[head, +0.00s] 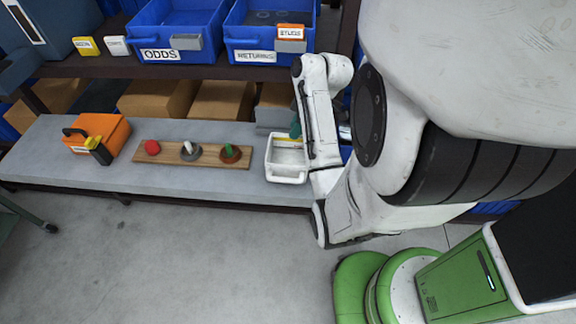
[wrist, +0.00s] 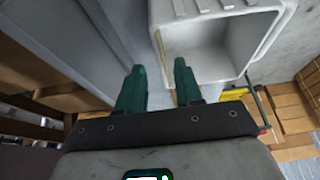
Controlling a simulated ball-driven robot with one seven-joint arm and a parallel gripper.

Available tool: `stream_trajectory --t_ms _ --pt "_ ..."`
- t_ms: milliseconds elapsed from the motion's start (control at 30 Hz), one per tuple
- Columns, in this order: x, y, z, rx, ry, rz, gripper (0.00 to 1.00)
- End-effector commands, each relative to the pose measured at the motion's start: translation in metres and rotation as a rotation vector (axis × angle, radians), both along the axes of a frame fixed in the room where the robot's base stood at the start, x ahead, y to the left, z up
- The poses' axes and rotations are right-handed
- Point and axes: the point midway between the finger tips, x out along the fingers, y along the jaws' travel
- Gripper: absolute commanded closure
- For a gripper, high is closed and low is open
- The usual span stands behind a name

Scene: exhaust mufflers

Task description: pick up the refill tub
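The white tub (head: 287,178), which I take for the refill tub, stands at the right end of the grey bench shelf. It looks empty, with a yellow strip at its back edge. My gripper (head: 295,130) is over the tub's back side, partly hidden by my arm. In the wrist view, my gripper (wrist: 159,68) has its two teal fingers apart with nothing held. The tub (wrist: 158,42) fills the upper right there, and its near-left rim appears between the fingertips. I cannot tell whether the fingers touch it.
A wooden board (head: 180,160) with red, grey and green knobs lies left of the tub. An orange case (head: 100,130) sits farther left. Blue bins (head: 175,25) and cardboard boxes (head: 222,100) are behind. The floor (head: 190,260) in front is clear.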

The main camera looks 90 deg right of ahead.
Motion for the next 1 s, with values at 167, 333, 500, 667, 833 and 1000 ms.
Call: stream_trajectory --t_ms 167,333,500,667,833,1000 --pt "0.006 0.0 -0.015 0.001 0.001 -0.001 0.65" --pt "0.014 -0.001 -0.033 0.005 0.001 -0.001 0.65" --pt "0.023 -0.002 -0.055 0.003 0.002 -0.002 0.65" --pt "0.025 -0.003 -0.061 0.0 0.001 -0.002 0.65" --pt "0.026 -0.003 -0.061 0.0 0.001 -0.002 0.65" --pt "0.026 -0.003 -0.061 0.0 0.001 -0.001 0.81"
